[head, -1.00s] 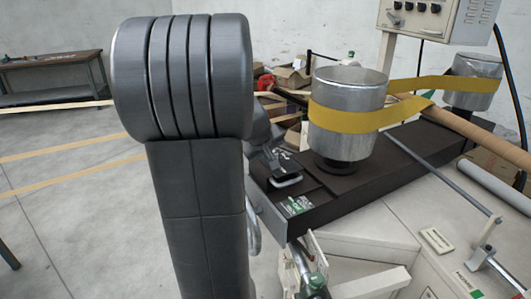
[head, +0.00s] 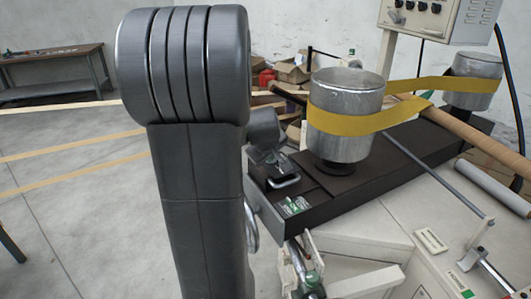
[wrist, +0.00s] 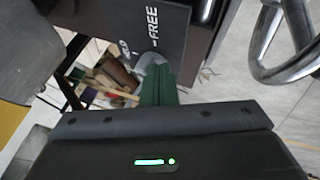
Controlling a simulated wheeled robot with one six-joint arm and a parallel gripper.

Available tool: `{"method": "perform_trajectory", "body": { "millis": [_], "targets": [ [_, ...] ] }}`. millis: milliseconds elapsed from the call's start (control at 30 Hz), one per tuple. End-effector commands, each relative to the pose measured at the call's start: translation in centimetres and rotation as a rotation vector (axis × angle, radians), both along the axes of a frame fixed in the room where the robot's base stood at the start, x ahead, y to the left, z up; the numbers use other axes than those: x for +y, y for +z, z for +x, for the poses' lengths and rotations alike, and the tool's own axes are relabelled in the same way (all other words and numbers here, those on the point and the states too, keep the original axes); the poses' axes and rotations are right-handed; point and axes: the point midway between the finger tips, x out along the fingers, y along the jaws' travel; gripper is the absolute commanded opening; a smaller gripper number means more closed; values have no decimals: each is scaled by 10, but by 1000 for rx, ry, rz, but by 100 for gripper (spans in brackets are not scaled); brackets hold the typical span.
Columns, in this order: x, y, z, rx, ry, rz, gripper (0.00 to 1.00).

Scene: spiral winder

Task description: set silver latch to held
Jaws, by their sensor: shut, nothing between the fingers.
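A dark panel (wrist: 165,22) in the wrist view carries the white words HELD and FREE with small tick marks. A rounded grey piece (wrist: 148,60), possibly the silver latch, lies just below these words. My gripper (wrist: 160,82) is shut and empty, with its dark green fingers close to that piece; whether they touch it I cannot tell. The fingers partly hide the piece, so its setting is unclear. In the head view a small silver loop (head: 284,182) sits on the end of the dark box, beside my wrist; the labels there are too small to read.
The dark box (head: 395,160) carries a metal drum (head: 346,95) with a yellow band (head: 350,123). A bent silver tube (wrist: 292,60) is close on the right of the wrist view. The white machine top (head: 400,220) spreads to the right. Open floor is left.

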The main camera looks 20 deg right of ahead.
Motion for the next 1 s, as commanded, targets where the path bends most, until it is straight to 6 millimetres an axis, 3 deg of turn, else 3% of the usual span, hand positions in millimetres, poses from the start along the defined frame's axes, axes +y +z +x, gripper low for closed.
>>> {"method": "perform_trajectory", "body": {
  "millis": [1000],
  "targets": [
    [-39, 0, 1, 2, -9, 2, 0]
  ]
}}
